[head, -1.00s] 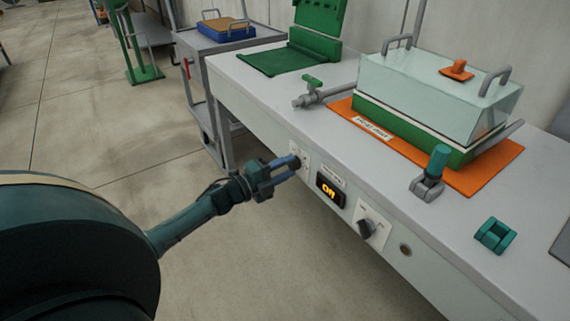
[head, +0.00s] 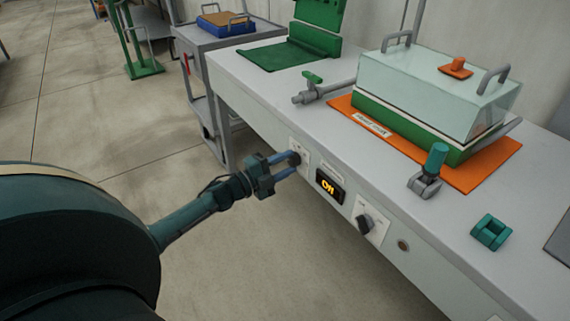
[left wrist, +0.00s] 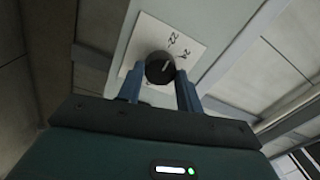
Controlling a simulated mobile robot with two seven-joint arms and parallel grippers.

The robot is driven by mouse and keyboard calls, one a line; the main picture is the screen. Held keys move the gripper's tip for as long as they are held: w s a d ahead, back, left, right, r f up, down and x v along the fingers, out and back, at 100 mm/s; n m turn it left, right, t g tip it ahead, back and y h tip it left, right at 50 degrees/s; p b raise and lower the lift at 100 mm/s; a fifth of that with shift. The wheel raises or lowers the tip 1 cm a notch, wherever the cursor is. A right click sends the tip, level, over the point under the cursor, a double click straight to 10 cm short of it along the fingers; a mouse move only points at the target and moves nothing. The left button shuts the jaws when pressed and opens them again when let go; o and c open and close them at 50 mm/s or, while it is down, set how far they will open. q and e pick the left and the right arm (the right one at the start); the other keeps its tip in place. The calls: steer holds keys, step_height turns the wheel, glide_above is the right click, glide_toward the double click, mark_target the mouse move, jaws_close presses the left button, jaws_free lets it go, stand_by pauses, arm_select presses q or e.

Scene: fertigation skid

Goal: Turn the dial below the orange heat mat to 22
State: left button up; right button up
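The orange heat mat (head: 488,172) lies on the bench top under a green-based box with a clear cover. My right gripper is not in view.
A second, larger black knob (head: 366,223) on a white plate and a small round fitting (head: 403,245) are farther right on the front face. A clamp (head: 428,178) and a teal block (head: 491,232) are on the bench top. The floor in front is clear.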

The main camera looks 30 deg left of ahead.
arm_select(q)
steer(key=o, duration=0.4)
steer(key=shift+s, duration=0.1)
steer(key=p+v, duration=0.1)
steer(key=v, duration=1.2)
steer(key=shift+p, duration=0.3)
